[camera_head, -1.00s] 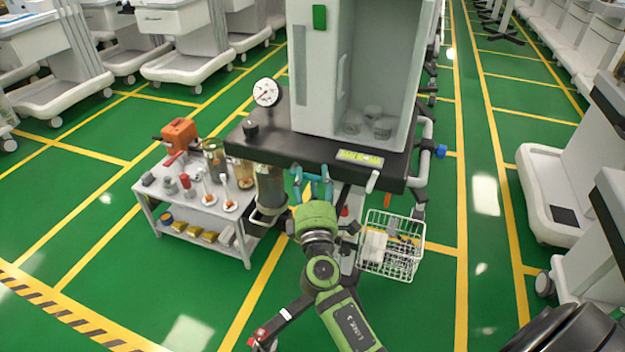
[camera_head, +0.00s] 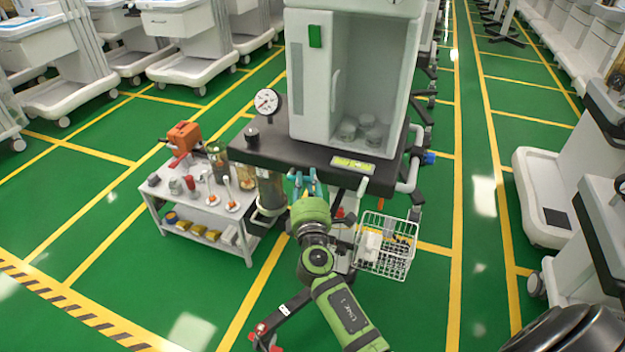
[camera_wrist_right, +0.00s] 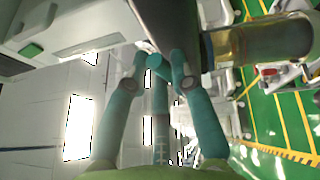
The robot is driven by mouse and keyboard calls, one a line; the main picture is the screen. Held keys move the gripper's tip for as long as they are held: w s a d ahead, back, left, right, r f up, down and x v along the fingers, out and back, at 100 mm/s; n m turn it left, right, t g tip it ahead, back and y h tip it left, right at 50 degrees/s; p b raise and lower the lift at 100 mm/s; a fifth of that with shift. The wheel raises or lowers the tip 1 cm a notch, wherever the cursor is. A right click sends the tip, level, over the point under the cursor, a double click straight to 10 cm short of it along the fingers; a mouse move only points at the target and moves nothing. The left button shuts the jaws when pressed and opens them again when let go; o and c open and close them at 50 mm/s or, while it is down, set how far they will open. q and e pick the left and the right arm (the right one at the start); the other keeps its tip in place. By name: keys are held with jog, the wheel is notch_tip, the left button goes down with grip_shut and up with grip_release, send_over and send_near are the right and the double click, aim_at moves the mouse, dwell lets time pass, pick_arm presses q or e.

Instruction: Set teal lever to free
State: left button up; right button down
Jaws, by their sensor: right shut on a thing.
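The teal lever (camera_wrist_right: 157,66) shows in the right wrist view as a short teal piece between my fingertips, under the dark edge of the cart's worktop (camera_head: 270,150). My right gripper (camera_wrist_right: 160,62) is shut on it, one teal finger on each side. In the head view my right gripper (camera_head: 305,182) reaches up to the front edge of the worktop, left of the white handle. The green wrist and the fingers hide most of the lever there, so its setting cannot be read. My left gripper is in neither view.
A pressure gauge (camera_head: 267,101) stands on the worktop's left corner. A glass cylinder (camera_head: 271,190) hangs just left of my gripper. A small grey trolley (camera_head: 200,212) stands to the left. A white wire basket (camera_head: 385,246) hangs at right.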

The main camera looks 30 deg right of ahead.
jog(key=r+n+g+p, duration=0.1)
jog(key=n+p, duration=0.2)
jog(key=p, duration=0.3)
jog(key=w+a+r+n+g+p, duration=0.1)
jog(key=r+n+g+p, duration=0.1)
jog(key=p, duration=0.4)
jog(key=w+a+r+n+g+p, duration=0.1)
jog(key=n+p, duration=0.2)
jog(key=p, duration=0.3)
jog(key=shift+w+r+n+y, duration=0.2)
jog(key=shift+n+y, duration=0.1)
jog(key=shift+y, duration=0.1)
pick_arm(q)
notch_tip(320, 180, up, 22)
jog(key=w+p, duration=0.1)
jog(key=p, duration=0.1)
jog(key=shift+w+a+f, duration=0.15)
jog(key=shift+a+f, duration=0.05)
pick_arm(e)
jog(key=shift+w+a+f+n+g+h, duration=0.15)
jog(key=shift+w+a+n+g+h, duration=0.25)
jog(key=shift+n+g, duration=0.55)
jog(key=shift+w+a+n, duration=0.1)
jog(key=shift+a+n, duration=0.05)
jog(key=shift+n, duration=0.1)
jog(key=c, duration=1)
grip_release()
jog(key=shift+c, duration=0.2)
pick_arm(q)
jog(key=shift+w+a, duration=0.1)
